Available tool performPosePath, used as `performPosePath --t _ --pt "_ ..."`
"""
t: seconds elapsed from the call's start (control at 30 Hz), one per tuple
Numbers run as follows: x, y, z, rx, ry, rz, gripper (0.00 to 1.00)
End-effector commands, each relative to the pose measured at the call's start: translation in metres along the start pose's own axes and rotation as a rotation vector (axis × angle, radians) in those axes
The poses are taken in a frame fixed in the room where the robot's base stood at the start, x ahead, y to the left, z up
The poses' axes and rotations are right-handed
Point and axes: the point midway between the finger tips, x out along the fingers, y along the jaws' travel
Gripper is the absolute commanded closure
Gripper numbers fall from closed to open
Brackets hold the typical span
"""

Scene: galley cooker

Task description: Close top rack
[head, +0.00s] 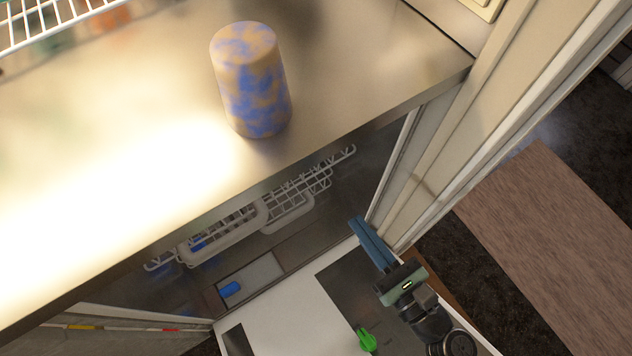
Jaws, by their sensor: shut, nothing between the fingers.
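The top rack (262,213) is a light grey wire rack, seen below the counter's front edge inside the dark opening of the appliance. The counter hides its rear part, so I cannot tell exactly how far out it sits. My gripper (368,240) has blue fingers, held together with nothing between them. It is to the right of the rack, near the right side of the opening, and appears apart from the rack. The open door (290,312) lies low in front, with a white rim and a dark inner panel.
A steel counter (340,80) overhangs the opening, with a blue and tan cylinder (252,85) standing on it. A white wire shelf (50,18) is at the top left. A small blue item (230,289) and a green item (366,340) show low down. A pale wall post (470,130) bounds the right.

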Motion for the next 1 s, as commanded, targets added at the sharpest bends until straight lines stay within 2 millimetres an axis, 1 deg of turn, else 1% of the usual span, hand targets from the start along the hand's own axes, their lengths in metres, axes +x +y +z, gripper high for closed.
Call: performPosePath --t 0.03,0.13,0.2,0.3,0.43,0.57,0.8,1.0 --pt "0.000 0.000 -0.019 0.000 0.000 0.000 1.00" --pt "0.000 0.000 -0.033 0.000 0.000 0.000 1.00" --pt "0.000 0.000 -0.039 0.000 0.000 0.000 1.00" --pt "0.001 0.000 -0.041 -0.001 0.000 0.001 1.00" --pt "0.011 0.000 -0.040 -0.002 -0.001 0.002 1.00" --pt "0.033 0.001 -0.040 -0.002 -0.002 0.005 1.00" --pt "0.086 0.001 -0.040 -0.004 -0.003 0.006 1.00" --pt "0.120 0.001 -0.040 -0.003 -0.002 0.003 1.00"
